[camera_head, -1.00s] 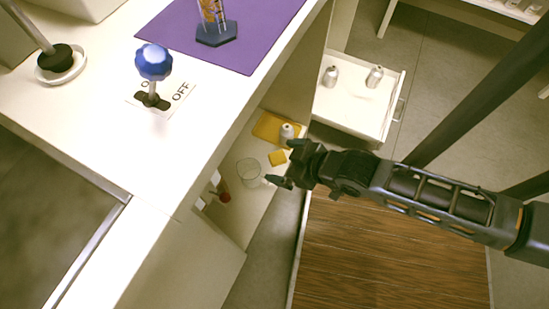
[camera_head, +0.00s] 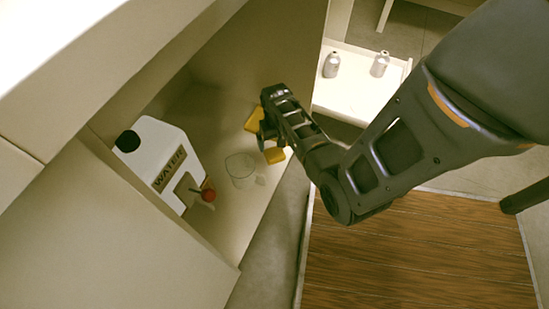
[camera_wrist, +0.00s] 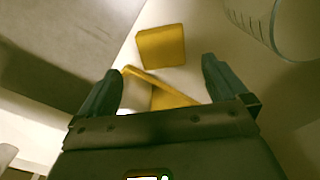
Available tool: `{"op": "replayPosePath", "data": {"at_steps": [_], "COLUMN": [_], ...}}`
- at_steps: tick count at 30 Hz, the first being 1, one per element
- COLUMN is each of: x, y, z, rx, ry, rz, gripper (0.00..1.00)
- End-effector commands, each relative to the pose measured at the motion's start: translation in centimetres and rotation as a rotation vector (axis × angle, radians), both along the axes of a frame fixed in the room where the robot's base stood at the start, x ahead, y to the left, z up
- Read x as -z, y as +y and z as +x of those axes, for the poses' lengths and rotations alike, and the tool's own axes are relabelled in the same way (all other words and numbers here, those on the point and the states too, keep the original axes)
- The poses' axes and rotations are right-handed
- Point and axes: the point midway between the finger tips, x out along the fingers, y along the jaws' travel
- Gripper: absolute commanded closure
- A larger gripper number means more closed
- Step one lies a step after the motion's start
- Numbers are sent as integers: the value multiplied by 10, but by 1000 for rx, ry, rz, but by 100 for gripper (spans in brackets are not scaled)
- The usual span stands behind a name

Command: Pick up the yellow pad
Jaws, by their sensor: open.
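The yellow pad is a small square block. In the wrist view the yellow pad (camera_wrist: 160,46) lies flat just beyond my fingertips, roughly centred between them and apart from both. In the head view the yellow pad (camera_head: 275,155) shows beside the end of my arm on the cabinet floor. My gripper (camera_wrist: 161,68) is open and empty, its two dark fingers spread wide. In the head view my gripper (camera_head: 267,136) reaches into the low cabinet and its fingers are mostly hidden by my wrist.
A flat yellow tray (camera_head: 254,118) lies behind my gripper. A clear glass beaker (camera_head: 240,166) stands left of the pad. A white WATER jug (camera_head: 160,160) and a red knob (camera_head: 208,194) are further left. An open drawer (camera_head: 352,97) with two metal bottles is to the right.

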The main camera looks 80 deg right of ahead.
Motion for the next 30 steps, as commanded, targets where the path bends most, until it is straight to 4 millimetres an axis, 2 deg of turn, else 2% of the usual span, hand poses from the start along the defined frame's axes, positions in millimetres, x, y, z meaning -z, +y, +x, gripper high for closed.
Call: {"op": "replayPosePath", "data": {"at_steps": [3, 11, 19, 28, 30], "x": [16, 35, 70, 72, 72], "y": [0, 0, 1, 1, 1], "z": [0, 2, 4, 4, 4], "rx": [1, -1, -1, -2, -2], "ry": [1, -1, -1, 0, 0], "rz": [1, -1, -1, -2, -2], "gripper": [0, 0, 0, 0, 7]}}
